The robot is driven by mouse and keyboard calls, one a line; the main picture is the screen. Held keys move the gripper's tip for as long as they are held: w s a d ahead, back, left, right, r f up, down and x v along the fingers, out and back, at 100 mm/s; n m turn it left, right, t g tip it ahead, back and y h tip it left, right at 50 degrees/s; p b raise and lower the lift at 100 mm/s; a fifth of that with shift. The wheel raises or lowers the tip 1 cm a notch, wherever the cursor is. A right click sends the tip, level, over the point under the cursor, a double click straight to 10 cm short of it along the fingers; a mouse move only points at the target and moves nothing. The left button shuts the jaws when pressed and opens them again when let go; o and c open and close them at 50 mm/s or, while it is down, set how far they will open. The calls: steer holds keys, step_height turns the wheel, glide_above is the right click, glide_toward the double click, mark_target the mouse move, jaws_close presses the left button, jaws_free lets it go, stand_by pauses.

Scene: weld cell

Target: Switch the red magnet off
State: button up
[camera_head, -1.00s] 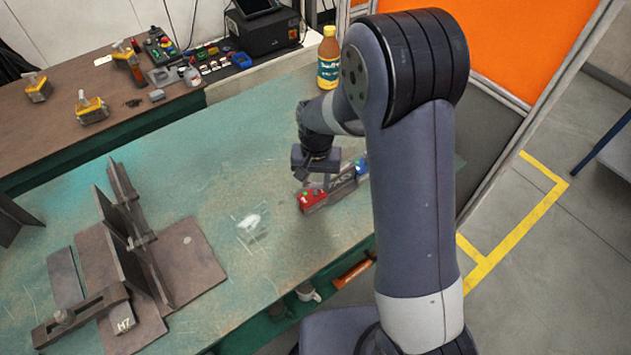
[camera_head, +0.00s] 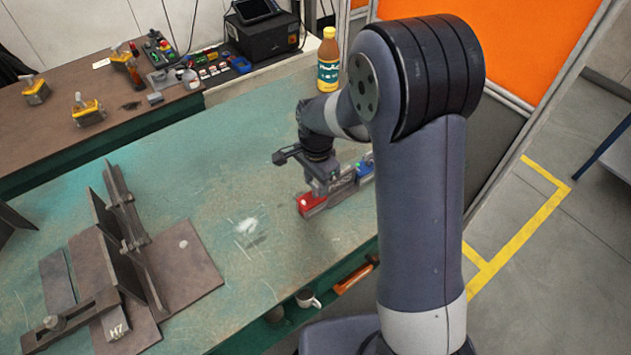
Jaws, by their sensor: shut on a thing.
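The red magnet (camera_head: 311,204) stands on the green table top near its front right edge, at the near end of a dark grey block. A blue magnet (camera_head: 365,166) is at the block's far end. My gripper (camera_head: 325,190) is down at the red magnet's rear upper part, with its jaws shut on it. The jaws hide the top of the red magnet and much of the block. The exact part between the fingertips and the position of the magnet's switch are too small and covered to tell.
A bottle (camera_head: 328,62) stands behind my arm at the table's back edge. A steel fixture with upright plates (camera_head: 125,255) fills the left of the green table (camera_head: 215,140). The table's middle is clear. An orange screen (camera_head: 510,50) stands at right.

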mark_target(316, 185)
steer(key=shift+w+r+m, duration=0.1)
steer(key=shift+m, duration=0.3)
steer(key=o, duration=1)
step_height(316, 185, up, 11)
steer(key=shift+b, duration=0.3)
steer(key=shift+d+f, duration=0.1)
steer(key=shift+f, duration=0.1)
step_height(316, 185, down, 11)
steer(key=shift+r, duration=0.1)
steer(key=shift+p, duration=0.3)
